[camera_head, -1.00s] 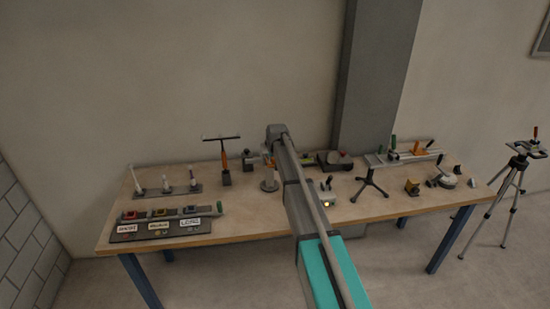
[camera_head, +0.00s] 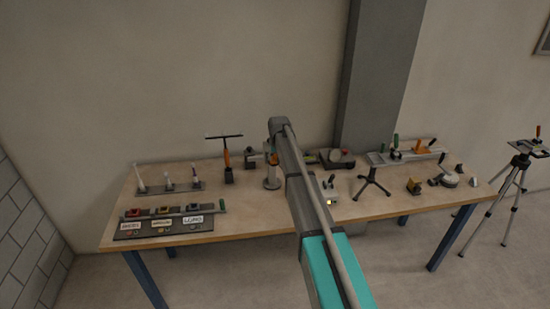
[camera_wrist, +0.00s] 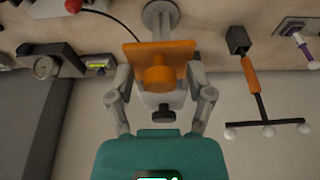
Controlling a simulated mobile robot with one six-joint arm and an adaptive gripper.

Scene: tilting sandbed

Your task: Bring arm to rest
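My arm (camera_head: 312,211) reaches out over the workbench in the head view, and its raised far end hides my gripper there. In the wrist view my gripper (camera_wrist: 160,84) has its two fingers spread wide apart. An orange plate with a round orange knob (camera_wrist: 158,78) shows between or just beyond the fingertips; I cannot tell whether they touch it. Behind it is a grey post on a round base (camera_wrist: 160,14). In the head view this stand (camera_head: 272,182) is on the bench, partly beside my arm.
A floor tripod (camera_head: 515,185) is at right. A grey pillar (camera_head: 380,85) rises behind.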

